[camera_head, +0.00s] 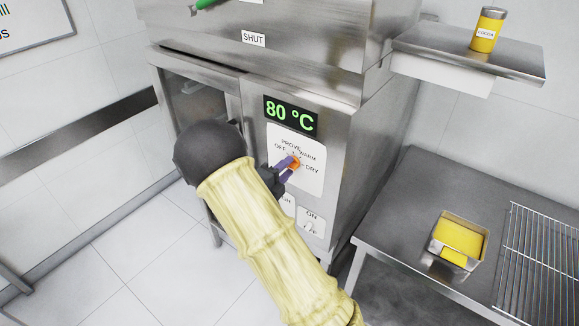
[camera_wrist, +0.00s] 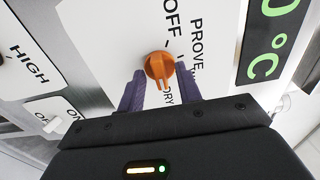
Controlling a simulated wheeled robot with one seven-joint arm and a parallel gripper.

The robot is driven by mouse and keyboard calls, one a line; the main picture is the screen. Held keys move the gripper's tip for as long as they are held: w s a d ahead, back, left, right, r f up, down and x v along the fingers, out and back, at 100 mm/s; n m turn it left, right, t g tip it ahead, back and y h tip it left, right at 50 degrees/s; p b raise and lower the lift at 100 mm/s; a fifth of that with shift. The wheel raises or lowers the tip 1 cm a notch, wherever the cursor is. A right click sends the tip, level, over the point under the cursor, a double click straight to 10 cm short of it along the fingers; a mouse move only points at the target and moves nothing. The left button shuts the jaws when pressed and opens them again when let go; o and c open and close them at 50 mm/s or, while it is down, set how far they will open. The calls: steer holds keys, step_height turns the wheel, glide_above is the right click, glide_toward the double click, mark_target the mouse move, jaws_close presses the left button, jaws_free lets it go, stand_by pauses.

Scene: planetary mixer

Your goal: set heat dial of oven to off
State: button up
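The oven's heat dial is an orange knob (camera_wrist: 158,68) on a white plate (camera_head: 296,150) marked OFF, PROVE, WARM and DRY. In the wrist view its ridge has a pale mark at the lower end, on the DRY side, away from OFF; the exact setting is hard to read. WARM is hidden there. My gripper (camera_wrist: 160,86) has its two purple fingers apart, one on each side of the dial, with gaps visible. In the head view my gripper (camera_head: 288,165) is at the dial, partly covering the plate. The oven's display (camera_head: 290,115) reads 80 °C.
A lower plate (camera_head: 311,222) with an ON switch sits below the dial, beside a plate marked HIGH (camera_wrist: 30,65). At right, a steel table (camera_head: 400,220) holds a tin with yellow contents (camera_head: 460,238) and a wire rack (camera_head: 540,260). A shelf (camera_head: 520,62) holds a cocoa jar (camera_head: 488,30).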

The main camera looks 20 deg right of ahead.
jaws_close()
steer(key=n+p, duration=0.1)
steer(key=n, duration=0.3)
steer(key=shift+n+p, duration=0.3)
